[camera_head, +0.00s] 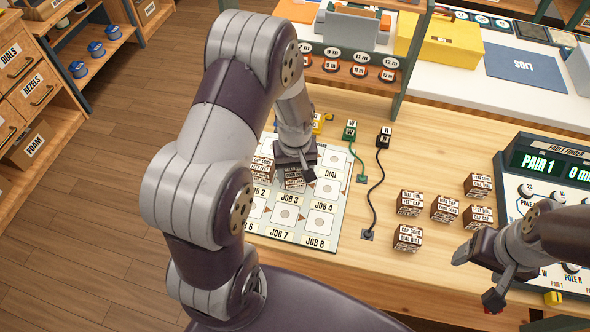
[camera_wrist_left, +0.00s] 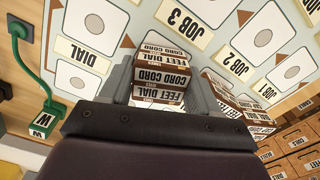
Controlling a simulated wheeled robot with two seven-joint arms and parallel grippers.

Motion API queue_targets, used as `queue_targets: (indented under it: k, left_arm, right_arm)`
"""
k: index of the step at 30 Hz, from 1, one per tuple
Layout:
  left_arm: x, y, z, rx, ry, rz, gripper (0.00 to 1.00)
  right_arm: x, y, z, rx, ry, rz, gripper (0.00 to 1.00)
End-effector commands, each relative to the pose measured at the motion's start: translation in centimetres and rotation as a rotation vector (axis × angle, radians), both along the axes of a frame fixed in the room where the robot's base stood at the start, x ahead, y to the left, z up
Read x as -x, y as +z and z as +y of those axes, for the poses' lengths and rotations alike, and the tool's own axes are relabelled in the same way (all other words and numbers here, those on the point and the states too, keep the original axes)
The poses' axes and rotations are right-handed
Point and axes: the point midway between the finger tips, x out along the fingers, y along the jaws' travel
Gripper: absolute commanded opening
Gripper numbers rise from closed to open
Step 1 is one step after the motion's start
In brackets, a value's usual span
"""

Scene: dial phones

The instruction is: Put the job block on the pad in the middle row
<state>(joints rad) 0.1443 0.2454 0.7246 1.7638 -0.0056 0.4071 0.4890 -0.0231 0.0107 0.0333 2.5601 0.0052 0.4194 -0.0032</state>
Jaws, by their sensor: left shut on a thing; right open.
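My left gripper (camera_head: 294,172) is shut on a brown-and-white job block (camera_head: 292,182), over the upper part of the pad board. In the left wrist view the held block (camera_wrist_left: 160,72) reads FEET DIAL and CORD CORD; whether it touches the board is unclear. The pad board (camera_head: 338,232) has rows of white pads with round marks, labelled DIAL and JOB numbers. The pads beside JOB 3 (camera_head: 287,214) and JOB 4 (camera_head: 320,221) labels look empty. Other blocks (camera_head: 262,169) stand left of the held one. My right gripper (camera_head: 478,278) is open and empty at the lower right.
Several similar blocks (camera_head: 410,204) lie on the wooden table right of the board. A green plug (camera_head: 350,131) and a black plug (camera_head: 383,139) have cords running along the board's right side. The fault finder panel (camera_head: 545,160) stands at the far right.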

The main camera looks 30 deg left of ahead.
Motion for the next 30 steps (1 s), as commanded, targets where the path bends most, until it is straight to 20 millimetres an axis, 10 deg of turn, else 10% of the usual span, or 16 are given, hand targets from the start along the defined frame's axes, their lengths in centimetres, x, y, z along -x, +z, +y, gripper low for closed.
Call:
queue_targets:
  k: [8,9,20,30]
  left_arm:
    - [0.0,-0.4,0.0,0.0,0.0,0.0,0.3]
    - [0.0,-0.3,0.0,0.0,0.0,0.0,0.71]
    - [-0.1,0.4,0.0,0.0,0.0,-0.002,0.72]
    - [-0.1,8.7,0.0,-0.001,0.0,-0.005,0.72]
  right_arm:
    - [0.0,-0.2,0.0,0.0,0.0,0.0,0.72]
    - [0.0,-0.2,0.0,0.0,0.0,0.0,0.72]
    - [0.0,0.1,0.0,0.0,0.0,0.0,0.72]
    - [0.0,0.2,0.0,0.0,0.0,0.0,0.72]
